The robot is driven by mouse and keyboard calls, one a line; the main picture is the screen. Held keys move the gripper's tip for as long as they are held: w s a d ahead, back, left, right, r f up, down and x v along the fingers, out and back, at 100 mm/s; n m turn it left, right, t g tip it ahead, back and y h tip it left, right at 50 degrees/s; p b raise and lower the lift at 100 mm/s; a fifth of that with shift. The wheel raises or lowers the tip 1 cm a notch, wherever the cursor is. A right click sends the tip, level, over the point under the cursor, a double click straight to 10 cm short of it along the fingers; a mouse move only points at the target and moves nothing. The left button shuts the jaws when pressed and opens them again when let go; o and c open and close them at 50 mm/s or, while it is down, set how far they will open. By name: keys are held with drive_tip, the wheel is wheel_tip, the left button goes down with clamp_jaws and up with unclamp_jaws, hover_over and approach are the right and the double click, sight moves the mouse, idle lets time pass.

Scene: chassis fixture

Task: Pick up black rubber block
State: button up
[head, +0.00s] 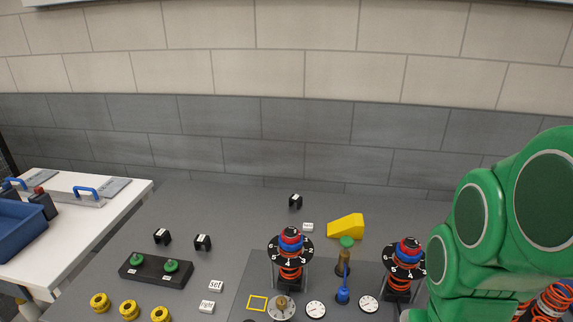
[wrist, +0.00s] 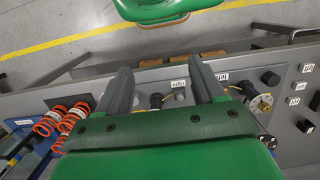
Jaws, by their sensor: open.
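Small black blocks with white labels lie on the grey table in the head view: two side by side at the left, one (head: 162,237) and another (head: 202,242), and a third (head: 295,201) farther back near the middle. I cannot tell which of them is the rubber block. My gripper (wrist: 159,66) shows in the wrist view with its two grey fingers wide apart and nothing between them. It is hidden in the head view, where my green arm fills the right side. In the wrist view, small dark pieces (wrist: 305,126) lie at the right, away from the fingers.
Orange springs on stands (head: 290,270), a yellow wedge (head: 346,227), dials (head: 316,309) and a blue post (head: 343,294) crowd the front middle. A black holder (head: 155,271) and yellow rings (head: 129,309) stand front left. A white table (head: 130,190) with a blue bin (head: 20,235) is left.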

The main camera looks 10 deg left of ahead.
sight(204, 238)
drive_tip(key=w+a+r+m+y, duration=0.3)
drive_tip(key=w+a+m, duration=0.1)
drive_tip(key=w+a, duration=0.65)
drive_tip(key=w+a+r+m+y, duration=0.2)
drive_tip(key=w+a+m+y, duration=0.1)
drive_tip(key=w+a, duration=0.75)
drive_tip(key=w+a+f+m+g+y, duration=0.1)
drive_tip(key=w+a+f+m+y, duration=0.15)
drive_tip(key=w+a+m, duration=0.6)
drive_tip(key=w+a+f+m+g+y, duration=0.1)
drive_tip(key=w+a+m+y, duration=0.25)
drive_tip(key=w+a, duration=1.05)
drive_tip(key=shift+n, duration=0.5)
wheel_tip(204, 238, down, 18)
drive_tip(key=shift+f, duration=0.1)
drive_tip(key=shift+x, duration=3.8)
drive_tip(key=c, duration=1.1)
